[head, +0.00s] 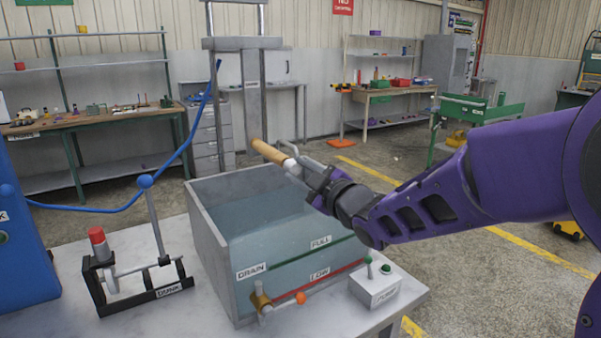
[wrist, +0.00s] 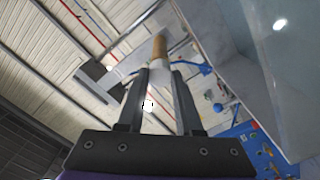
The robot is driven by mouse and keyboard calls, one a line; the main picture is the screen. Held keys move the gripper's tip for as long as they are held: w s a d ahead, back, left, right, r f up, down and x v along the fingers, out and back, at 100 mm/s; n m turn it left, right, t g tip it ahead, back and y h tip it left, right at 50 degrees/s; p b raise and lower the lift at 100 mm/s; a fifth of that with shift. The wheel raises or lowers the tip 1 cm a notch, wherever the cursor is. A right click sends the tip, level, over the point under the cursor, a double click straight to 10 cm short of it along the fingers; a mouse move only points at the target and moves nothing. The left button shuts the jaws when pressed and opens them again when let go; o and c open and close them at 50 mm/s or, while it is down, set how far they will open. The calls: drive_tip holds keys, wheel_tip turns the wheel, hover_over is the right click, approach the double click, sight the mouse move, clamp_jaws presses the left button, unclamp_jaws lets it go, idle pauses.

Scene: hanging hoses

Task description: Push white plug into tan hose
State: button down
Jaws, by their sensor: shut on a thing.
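The tan hose (head: 268,151) is a short tan tube that sticks out from the grey upright over the tank, sloping down towards my gripper. The white plug (head: 289,164) is at its near end, in line with it. My gripper (head: 296,166) is shut on the plug. In the wrist view, the plug (wrist: 157,73) sits between the fingertips of my gripper (wrist: 159,76), and the tan hose (wrist: 159,48) is straight beyond it. Plug and hose appear to meet end to end. How deep the plug sits in the hose is hidden.
A water tank (head: 207,225) with drain and level labels stands below the hose on the table (head: 215,315). A lever stand (head: 150,285) and a small control box (head: 375,288) are beside it. A blue hose (head: 190,140) hangs at the left.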

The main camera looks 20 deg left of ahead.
drive_tip(key=shift+w+a+r, duration=0.1)
drive_tip(key=shift+w+a, duration=0.15)
drive_tip(key=shift+a, duration=0.05)
idle(0.5)
drive_tip(key=c, duration=0.5)
unclamp_jaws()
drive_tip(key=shift+d, duration=0.1)
